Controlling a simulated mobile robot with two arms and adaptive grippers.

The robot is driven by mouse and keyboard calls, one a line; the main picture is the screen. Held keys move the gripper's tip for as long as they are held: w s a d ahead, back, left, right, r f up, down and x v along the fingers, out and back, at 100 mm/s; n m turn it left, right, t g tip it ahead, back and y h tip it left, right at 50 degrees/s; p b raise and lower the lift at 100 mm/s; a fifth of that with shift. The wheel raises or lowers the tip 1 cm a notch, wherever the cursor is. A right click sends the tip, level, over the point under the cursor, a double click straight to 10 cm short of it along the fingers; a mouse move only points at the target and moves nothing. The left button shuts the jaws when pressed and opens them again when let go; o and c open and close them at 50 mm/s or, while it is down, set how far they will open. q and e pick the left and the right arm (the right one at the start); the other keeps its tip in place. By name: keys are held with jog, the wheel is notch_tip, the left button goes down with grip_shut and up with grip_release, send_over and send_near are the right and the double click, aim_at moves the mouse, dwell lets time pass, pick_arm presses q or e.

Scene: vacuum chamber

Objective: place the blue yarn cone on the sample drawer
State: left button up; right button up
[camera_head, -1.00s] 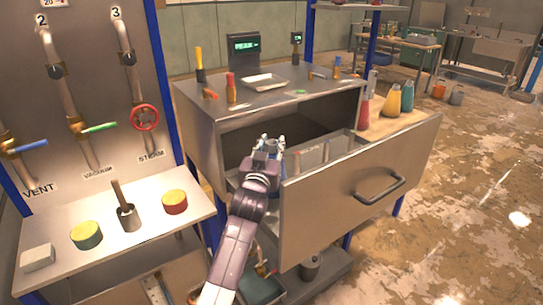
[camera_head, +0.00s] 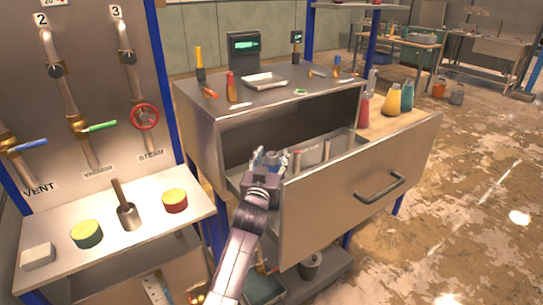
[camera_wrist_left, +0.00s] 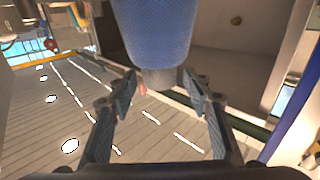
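The blue yarn cone (camera_wrist_left: 155,32) fills the top middle of the left wrist view, its grey narrow end (camera_wrist_left: 163,78) pointing down the picture. In the head view it is mostly hidden behind my left gripper (camera_head: 270,160). My left gripper also shows in the wrist view (camera_wrist_left: 160,95). Its two fingers are spread on either side of the grey end, with a visible gap on both sides. The sample drawer (camera_head: 345,192) is pulled out of the grey cabinet, and my left gripper is at its left end, by the opening. My right gripper is not in view.
The cabinet top (camera_head: 270,90) holds a white tray (camera_head: 264,81), a red bottle (camera_head: 231,88) and small tools. Upright rods (camera_head: 327,150) stand in the drawer. A valve panel (camera_head: 85,90) and a shelf with yellow-topped and red-topped tins (camera_head: 87,233) are on the left.

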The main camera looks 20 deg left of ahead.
pick_arm(q)
jog(key=s+d+b, duration=0.1)
jog(key=s, duration=1.1)
jog(key=shift+d, duration=0.2)
jog(key=shift+f, duration=0.1)
